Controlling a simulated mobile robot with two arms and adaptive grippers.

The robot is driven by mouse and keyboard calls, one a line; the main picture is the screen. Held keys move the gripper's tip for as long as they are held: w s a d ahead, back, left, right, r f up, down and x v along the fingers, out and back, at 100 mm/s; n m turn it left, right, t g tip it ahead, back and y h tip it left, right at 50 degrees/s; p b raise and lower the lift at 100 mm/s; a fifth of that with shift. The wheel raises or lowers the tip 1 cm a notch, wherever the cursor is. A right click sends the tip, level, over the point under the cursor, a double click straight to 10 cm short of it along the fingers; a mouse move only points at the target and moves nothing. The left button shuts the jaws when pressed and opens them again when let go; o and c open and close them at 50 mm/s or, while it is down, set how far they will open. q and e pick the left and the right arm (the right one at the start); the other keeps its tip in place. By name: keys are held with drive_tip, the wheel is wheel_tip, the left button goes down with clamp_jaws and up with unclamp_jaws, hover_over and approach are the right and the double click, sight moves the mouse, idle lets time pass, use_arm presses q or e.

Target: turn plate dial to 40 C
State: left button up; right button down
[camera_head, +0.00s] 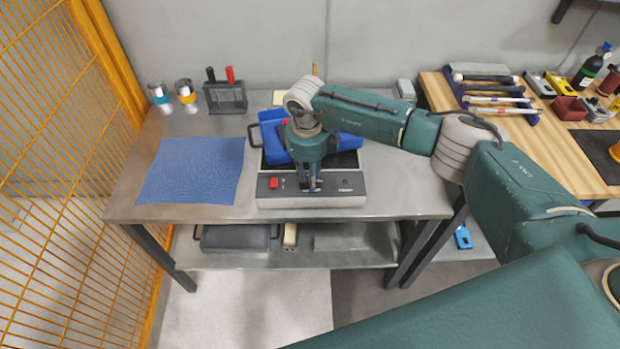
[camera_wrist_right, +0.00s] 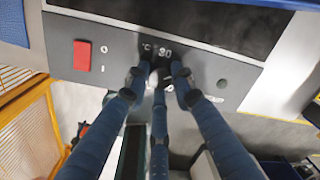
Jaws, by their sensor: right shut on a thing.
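The hot plate (camera_head: 345,200) stands on the metal bench with its grey control panel facing me. Its red switch (camera_head: 273,183) is at the panel's left, and also shows in the right wrist view (camera_wrist_right: 82,56). My right gripper (camera_head: 312,186) points down at the middle of the panel. In the right wrist view its three dark-blue fingers (camera_wrist_right: 160,80) are closed around the dial, which they mostly hide. Printed "°C" and a number, perhaps 80 or 90, show just above the fingertips. The dial's pointer is not readable. My left gripper is not in view.
A blue object (camera_head: 272,138) lies on the hot plate behind my right gripper. A wooden tool bench (camera_head: 540,135) stands right. A yellow mesh fence (camera_head: 50,180) borders the left.

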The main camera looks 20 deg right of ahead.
drive_tip(key=shift+d+m+b, duration=0.15)
drive_tip(key=shift+m+b, duration=0.2)
drive_tip(key=shift+m, duration=0.75)
drive_tip(key=c, duration=1.5)
unclamp_jaws()
drive_tip(key=shift+o, duration=0.2)
drive_tip(key=shift+s, duration=0.1)
wheel_tip(320, 180, up, 12)
drive_tip(key=shift+a, duration=0.3)
